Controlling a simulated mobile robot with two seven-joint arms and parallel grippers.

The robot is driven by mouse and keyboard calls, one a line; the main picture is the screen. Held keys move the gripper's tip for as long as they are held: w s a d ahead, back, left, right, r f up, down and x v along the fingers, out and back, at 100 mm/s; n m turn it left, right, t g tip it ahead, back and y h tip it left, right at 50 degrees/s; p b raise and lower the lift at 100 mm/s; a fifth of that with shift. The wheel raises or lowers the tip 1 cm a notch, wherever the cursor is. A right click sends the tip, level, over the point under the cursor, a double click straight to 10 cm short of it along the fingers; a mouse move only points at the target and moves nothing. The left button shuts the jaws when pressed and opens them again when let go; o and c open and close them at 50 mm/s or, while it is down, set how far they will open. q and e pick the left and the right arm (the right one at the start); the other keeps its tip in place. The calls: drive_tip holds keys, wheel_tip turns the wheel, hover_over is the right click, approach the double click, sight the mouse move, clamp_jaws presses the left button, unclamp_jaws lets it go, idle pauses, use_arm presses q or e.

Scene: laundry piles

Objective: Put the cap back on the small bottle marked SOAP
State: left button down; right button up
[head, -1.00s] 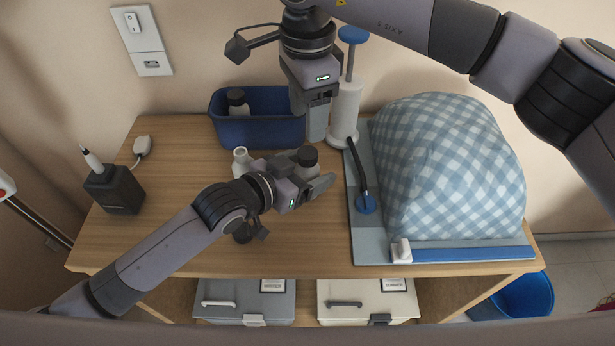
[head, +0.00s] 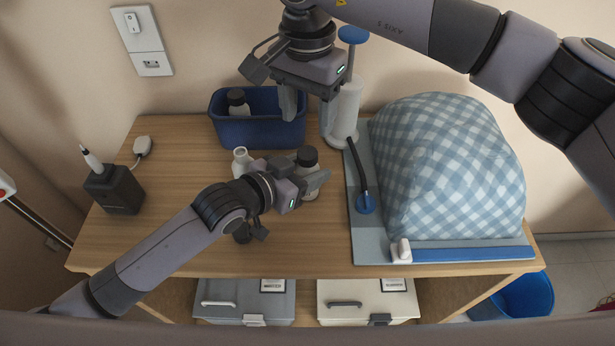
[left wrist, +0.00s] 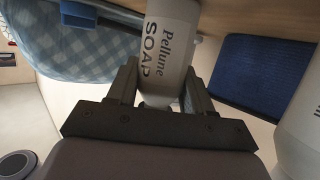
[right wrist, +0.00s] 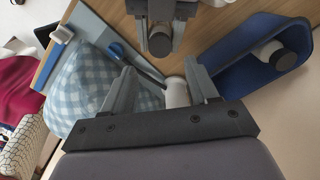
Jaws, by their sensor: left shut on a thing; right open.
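The small white bottle marked SOAP (left wrist: 168,45) stands between the fingers of my left gripper (head: 311,181), which is shut on it; its label faces the left wrist camera. A dark round cap (head: 307,156) shows at the top of this bottle in the head view, and also in the right wrist view (right wrist: 159,42). I cannot tell whether it is fully seated. My right gripper (head: 307,112) is open and empty, above and behind the bottle.
A white bottle without a cap (head: 241,161) stands left of my left gripper. A blue bin (head: 262,132) at the back holds a dark-capped bottle (head: 238,103). A white pump (head: 345,108) stands close to my right gripper.

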sight(307, 152)
drive_tip(key=shift+n, duration=1)
drive_tip(key=shift+f, duration=4)
